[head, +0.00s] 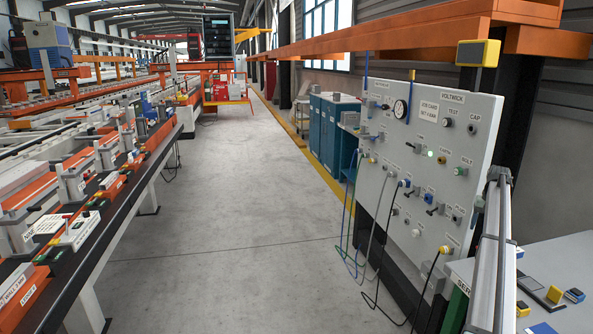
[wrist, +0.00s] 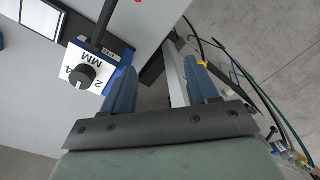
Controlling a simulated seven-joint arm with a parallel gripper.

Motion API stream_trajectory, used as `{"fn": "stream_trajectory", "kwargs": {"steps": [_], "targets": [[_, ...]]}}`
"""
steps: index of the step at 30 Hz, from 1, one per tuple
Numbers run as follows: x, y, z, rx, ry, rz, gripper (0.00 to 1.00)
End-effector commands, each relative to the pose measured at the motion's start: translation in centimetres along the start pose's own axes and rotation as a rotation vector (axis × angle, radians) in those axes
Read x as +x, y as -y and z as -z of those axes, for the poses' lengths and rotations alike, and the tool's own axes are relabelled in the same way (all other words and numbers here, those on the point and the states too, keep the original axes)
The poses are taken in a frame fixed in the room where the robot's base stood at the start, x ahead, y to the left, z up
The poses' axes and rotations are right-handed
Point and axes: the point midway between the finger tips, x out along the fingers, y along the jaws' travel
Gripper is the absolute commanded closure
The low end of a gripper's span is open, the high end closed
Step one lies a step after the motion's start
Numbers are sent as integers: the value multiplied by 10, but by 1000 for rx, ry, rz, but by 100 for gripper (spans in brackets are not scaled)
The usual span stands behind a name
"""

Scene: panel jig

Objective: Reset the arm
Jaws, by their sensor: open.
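My gripper (wrist: 160,68) shows in the wrist view, with two blue fingers spread apart and nothing held between them. A pale grey bar or edge runs behind the gap, near the right finger; I cannot tell whether it touches. A box with a black knob (wrist: 83,75) and a white face marked MM sits just left of the left finger. In the head view I cannot make out the gripper.
A grey upright panel (head: 437,165) with a gauge, knobs and sockets stands right. Cables (head: 383,225) hang from it; cables (wrist: 247,80) also show right of the fingers. A grey bench (head: 565,265) holds small items. An orange-railed bench (head: 100,195) stands left. The floor between is clear.

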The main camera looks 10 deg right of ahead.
Motion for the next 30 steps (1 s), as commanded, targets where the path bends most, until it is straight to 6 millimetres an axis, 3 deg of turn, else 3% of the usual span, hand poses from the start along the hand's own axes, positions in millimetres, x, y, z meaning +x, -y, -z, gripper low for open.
{"fn": "stream_trajectory", "kwargs": {"steps": [1,6,8,12,20,30], "targets": [[25,25,-10,-25,3,9,41],[95,99,-32,-96,2,45,41],[120,124,-43,-119,4,56,41],[183,165,-84,-160,35,60,41],[294,219,-185,-229,120,36,41],[413,264,-343,-327,233,-6,41]]}}
